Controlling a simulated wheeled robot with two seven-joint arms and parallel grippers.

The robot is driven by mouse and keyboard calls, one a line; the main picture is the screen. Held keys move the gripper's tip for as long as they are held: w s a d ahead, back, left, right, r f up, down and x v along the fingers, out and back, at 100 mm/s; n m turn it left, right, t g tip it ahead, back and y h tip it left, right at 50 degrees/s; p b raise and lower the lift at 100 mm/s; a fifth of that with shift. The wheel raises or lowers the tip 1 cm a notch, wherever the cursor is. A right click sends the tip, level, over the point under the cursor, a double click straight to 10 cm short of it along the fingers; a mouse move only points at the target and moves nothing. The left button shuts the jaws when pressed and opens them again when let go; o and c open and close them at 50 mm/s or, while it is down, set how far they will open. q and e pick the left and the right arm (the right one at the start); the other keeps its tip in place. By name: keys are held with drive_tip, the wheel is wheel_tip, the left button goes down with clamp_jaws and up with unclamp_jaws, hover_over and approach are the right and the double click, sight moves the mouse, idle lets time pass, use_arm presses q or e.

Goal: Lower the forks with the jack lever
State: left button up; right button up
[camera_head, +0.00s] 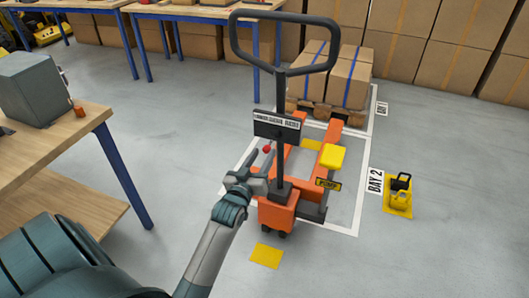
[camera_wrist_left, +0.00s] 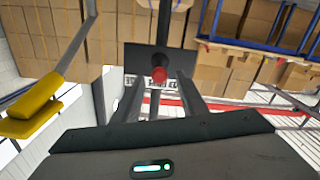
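An orange pallet jack (camera_head: 277,209) stands in the middle of the floor, with a tall dark handle (camera_head: 281,130) ending in a loop. A small red knob (camera_head: 267,149), which looks like the jack lever's end, sits beside the handle shaft below a sign plate. My left gripper (camera_head: 259,162) is just below and left of the knob, with its fingers apart. In the left wrist view the red knob (camera_wrist_left: 158,75) shows between the fingertips. I cannot tell whether the fingers touch it. The forks (camera_head: 328,137) reach back toward a loaded pallet. My right gripper is out of view.
A wooden workbench (camera_head: 45,150) with a grey box stands at left. A yellow pad (camera_head: 333,157) sits on the jack's right side. A yellow floor item (camera_head: 398,196) stands near the BAY 2 sign. Boxes on a pallet (camera_head: 347,82) stand behind.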

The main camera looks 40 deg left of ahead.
sight(271, 142)
use_arm(q)
drive_tip(key=shift+x, duration=1.15)
drive_tip(key=shift+d, duration=0.1)
drive_tip(key=shift+c, duration=0.3)
clamp_jaws()
